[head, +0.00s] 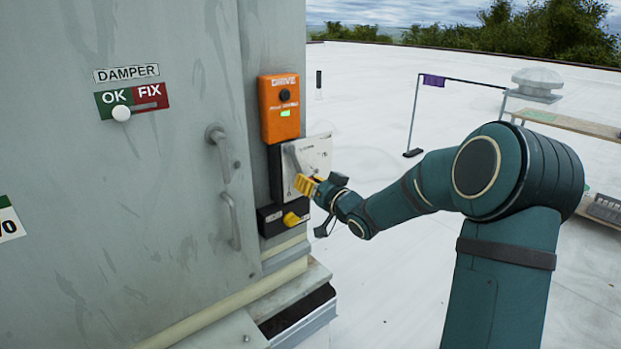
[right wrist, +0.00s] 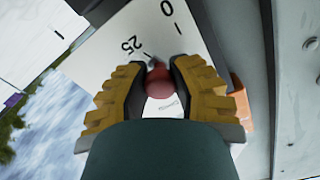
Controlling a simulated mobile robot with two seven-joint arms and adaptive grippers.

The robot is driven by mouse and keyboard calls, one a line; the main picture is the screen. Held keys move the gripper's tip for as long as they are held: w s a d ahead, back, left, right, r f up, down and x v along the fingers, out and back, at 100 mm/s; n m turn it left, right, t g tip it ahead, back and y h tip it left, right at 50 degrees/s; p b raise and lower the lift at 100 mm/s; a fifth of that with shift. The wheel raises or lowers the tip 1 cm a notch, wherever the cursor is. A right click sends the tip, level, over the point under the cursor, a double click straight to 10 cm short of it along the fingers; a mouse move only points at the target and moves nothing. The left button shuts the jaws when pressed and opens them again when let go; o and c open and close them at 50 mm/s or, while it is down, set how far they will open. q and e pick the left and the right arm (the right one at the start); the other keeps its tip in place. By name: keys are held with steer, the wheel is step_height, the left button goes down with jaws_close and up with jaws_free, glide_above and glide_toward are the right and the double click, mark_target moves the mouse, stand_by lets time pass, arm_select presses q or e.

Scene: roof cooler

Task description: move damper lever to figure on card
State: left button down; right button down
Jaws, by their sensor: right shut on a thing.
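The damper lever (head: 292,157) is a grey arm on a white scale plate (head: 316,155) at the side of the grey cabinet. My right gripper (head: 308,184), with yellow fingers, is at the lever's lower end. In the right wrist view its two fingers are shut on the lever's red knob (right wrist: 158,84). The scale plate (right wrist: 190,35) shows the marks 0 and 25 there; the knob is near the 25 side. A white card (head: 8,222) is cut off at the left edge, with only the end of its figure showing. My left gripper is out of view.
An orange DRIVE box (head: 279,122) with a green light sits just above the scale plate. A black box with a yellow knob (head: 291,219) is below it. A DAMPER OK/FIX slider (head: 121,113) and door handles (head: 219,150) are on the cabinet.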

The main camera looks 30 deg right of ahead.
mark_target(288, 184)
steer(key=shift+s+a+f+m, duration=0.1)
steer(key=shift+a+f+m, duration=0.1)
steer(key=shift+a+m, duration=0.8)
steer(key=shift+s+a+f+m, duration=0.1)
steer(key=shift+a+f+m, duration=0.1)
steer(key=shift+a+m, duration=0.75)
steer(key=shift+d+m, duration=0.2)
steer(key=shift+m, duration=0.05)
steer(key=c, duration=0.7)
jaws_free()
steer(key=s, duration=0.8)
steer(key=s+d, duration=0.1)
steer(key=s, duration=0.3)
